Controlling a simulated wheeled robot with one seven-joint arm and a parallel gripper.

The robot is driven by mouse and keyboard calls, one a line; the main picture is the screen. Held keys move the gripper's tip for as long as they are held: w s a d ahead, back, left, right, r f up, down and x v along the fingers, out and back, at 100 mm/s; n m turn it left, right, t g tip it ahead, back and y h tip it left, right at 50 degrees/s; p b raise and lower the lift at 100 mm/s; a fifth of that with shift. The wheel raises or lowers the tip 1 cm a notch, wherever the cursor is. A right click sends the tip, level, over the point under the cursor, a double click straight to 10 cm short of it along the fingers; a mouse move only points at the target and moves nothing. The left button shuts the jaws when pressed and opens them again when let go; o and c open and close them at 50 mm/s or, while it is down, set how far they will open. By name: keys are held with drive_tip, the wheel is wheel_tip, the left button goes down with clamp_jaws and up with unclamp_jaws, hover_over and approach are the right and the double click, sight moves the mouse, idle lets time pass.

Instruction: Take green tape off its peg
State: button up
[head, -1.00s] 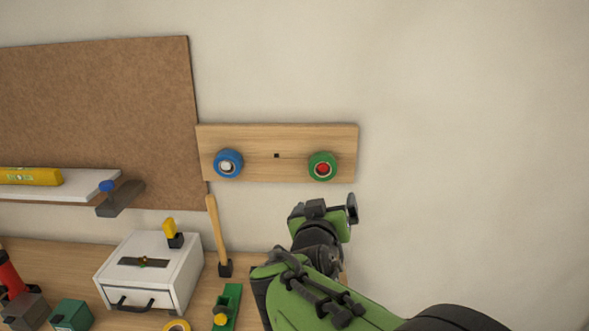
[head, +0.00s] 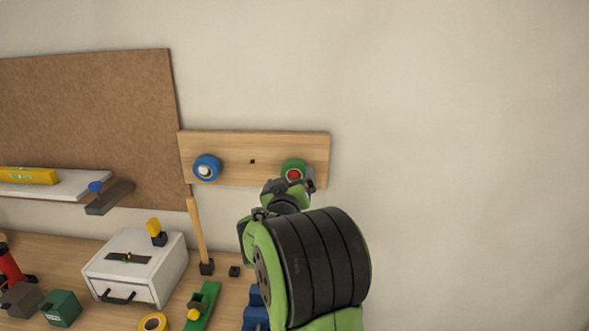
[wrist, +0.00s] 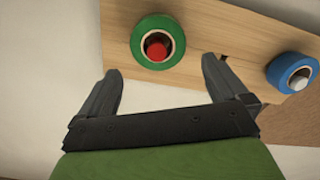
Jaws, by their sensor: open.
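The green tape (head: 293,166) hangs on a peg with a red end, on the right part of a wooden board on the wall. In the head view my gripper and wrist hide its lower part. In the wrist view the green tape (wrist: 157,42) shows whole, with the red peg end (wrist: 156,46) in its hole. My gripper (wrist: 162,72) is open and empty, its two fingers spread wide. The tape appears beyond the fingertips, between them in the picture; I see no contact.
A blue tape (head: 206,168) hangs on the same wooden board (head: 230,145), left of the green one. Below on the bench stand a white drawer box (head: 135,265), a hammer-like tool (head: 198,230) and a yellow tape (head: 153,322). The wall to the right is bare.

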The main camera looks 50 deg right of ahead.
sight(292, 173)
drive_tip(key=p+x, duration=0.1)
drive_tip(key=x, duration=0.4)
drive_tip(key=shift+w+d+f, duration=0.1)
drive_tip(key=shift+f, duration=0.1)
drive_tip(key=shift+c, duration=0.8)
drive_tip(key=c, duration=1)
